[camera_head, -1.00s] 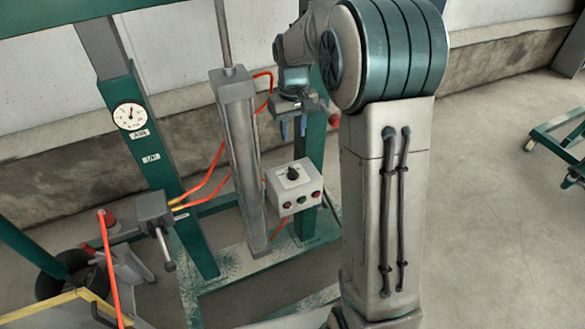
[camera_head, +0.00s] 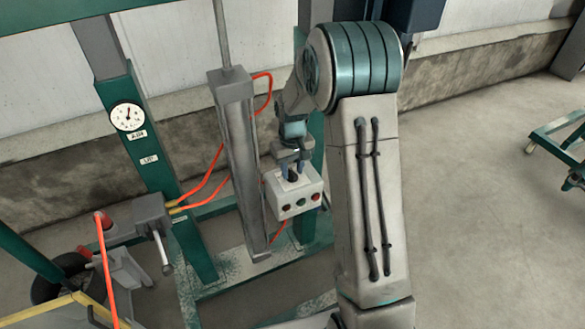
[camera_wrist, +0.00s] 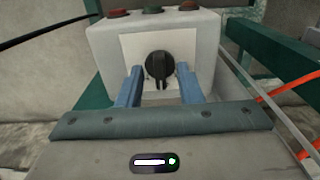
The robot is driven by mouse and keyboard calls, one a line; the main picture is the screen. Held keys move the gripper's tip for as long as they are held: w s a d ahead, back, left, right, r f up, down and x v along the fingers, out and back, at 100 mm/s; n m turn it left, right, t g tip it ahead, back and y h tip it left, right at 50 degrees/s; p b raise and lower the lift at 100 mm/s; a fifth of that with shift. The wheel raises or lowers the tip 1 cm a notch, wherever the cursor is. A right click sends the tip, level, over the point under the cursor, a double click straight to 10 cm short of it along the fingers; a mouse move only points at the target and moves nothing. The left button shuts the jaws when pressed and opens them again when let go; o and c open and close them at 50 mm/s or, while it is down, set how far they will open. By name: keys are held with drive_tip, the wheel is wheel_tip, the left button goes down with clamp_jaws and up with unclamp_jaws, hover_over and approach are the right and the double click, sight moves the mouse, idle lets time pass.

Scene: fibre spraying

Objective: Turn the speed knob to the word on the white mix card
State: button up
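The speed knob (camera_wrist: 160,66) is a black round knob on a white plate on top of the grey control box (camera_head: 302,205). In the wrist view its ridge points toward the bottom of the picture. My gripper (camera_wrist: 160,76) is open, its two blue fingers apart on either side of the knob at its near edge. In the head view my gripper (camera_head: 290,170) is right over the box top and hides most of the knob. I cannot tell whether the fingers touch it. No words are readable around the knob. I cannot make out the white mix card in either view.
Red and green buttons (camera_head: 301,202) line the box front. A grey cylinder (camera_head: 238,150) stands just left of the box, with orange hoses (camera_head: 205,180) nearby. A dial gauge (camera_head: 127,117) sits on the green post. Open floor lies to the right.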

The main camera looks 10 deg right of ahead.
clamp_jaws()
drive_tip(key=shift+m, duration=0.3)
drive_tip(key=m, duration=0.4)
drive_tip(key=shift+a, duration=0.1)
drive_tip(key=m, duration=0.5)
drive_tip(key=shift+p, duration=0.4)
drive_tip(key=shift+m, duration=0.3)
unclamp_jaws()
